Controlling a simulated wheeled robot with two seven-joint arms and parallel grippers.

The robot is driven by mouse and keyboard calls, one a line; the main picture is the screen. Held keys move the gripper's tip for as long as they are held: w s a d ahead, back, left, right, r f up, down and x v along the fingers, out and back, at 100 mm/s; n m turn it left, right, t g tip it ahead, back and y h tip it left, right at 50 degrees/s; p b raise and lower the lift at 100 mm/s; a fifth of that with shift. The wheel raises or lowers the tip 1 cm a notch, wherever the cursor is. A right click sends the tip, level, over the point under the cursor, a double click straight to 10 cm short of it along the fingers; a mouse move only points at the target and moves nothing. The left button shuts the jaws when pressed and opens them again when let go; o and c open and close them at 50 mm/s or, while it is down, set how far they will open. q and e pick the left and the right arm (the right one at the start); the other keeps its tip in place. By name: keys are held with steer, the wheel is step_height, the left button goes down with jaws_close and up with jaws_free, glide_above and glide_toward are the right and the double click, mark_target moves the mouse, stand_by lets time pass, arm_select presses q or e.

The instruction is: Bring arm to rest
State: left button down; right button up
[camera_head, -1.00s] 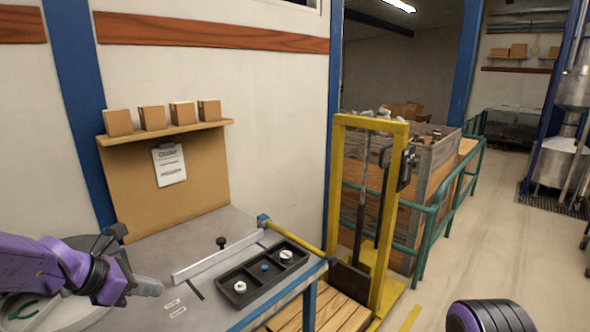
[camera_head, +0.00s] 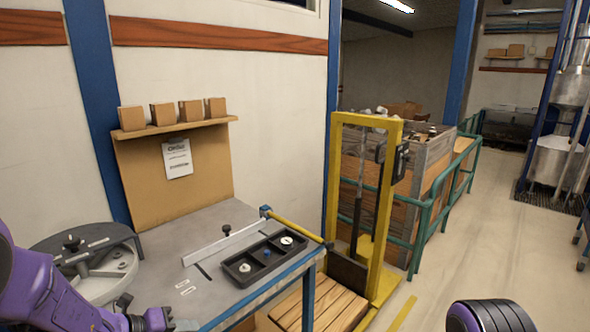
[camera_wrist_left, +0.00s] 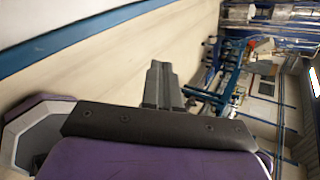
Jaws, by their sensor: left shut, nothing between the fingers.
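My left arm, purple, comes in at the lower left of the head view. Its gripper (camera_head: 182,324) is at the bottom edge, in front of the bench's front edge, shut and empty. In the left wrist view the grey fingers (camera_wrist_left: 162,86) are together with nothing between them, and the pale floor and a blue stripe lie beyond. A rounded purple-and-black part of mine shows at the lower right of the head view. My right gripper is not in view.
The grey bench (camera_head: 205,212) carries a round metal fixture (camera_head: 118,262), a straight rail (camera_head: 222,243) and a black tray (camera_head: 243,277) with small parts. A yellow lift frame (camera_head: 388,215) stands beside a wooden pallet (camera_head: 330,305). The floor at right (camera_head: 490,235) is clear.

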arm_select(q)
steer(key=s+f+n+y, duration=0.2)
steer(key=s+f+n, duration=0.3)
steer(key=f+n, duration=0.5)
steer(key=s+f+n+y, duration=0.3)
steer(key=s+f+n, duration=0.4)
steer(key=n, duration=0.5)
steer(key=s+a+f+n+g+y, duration=0.2)
steer(key=s+a+f+n+y, duration=0.15)
steer(key=s+n, duration=0.55)
steer(key=s+a+f+n+g+y, duration=0.3)
steer(key=s+f+n, duration=0.3)
steer(key=s, duration=0.5)
step_height(320, 180, down, 9)
steer(key=w+b, duration=0.1)
steer(key=b, duration=0.9)
steer(key=shift+d+n+t, duration=0.2)
steer(key=shift+n+t, duration=0.1)
steer(key=shift+r+h, duration=0.1)
steer(key=shift+h, duration=0.15)
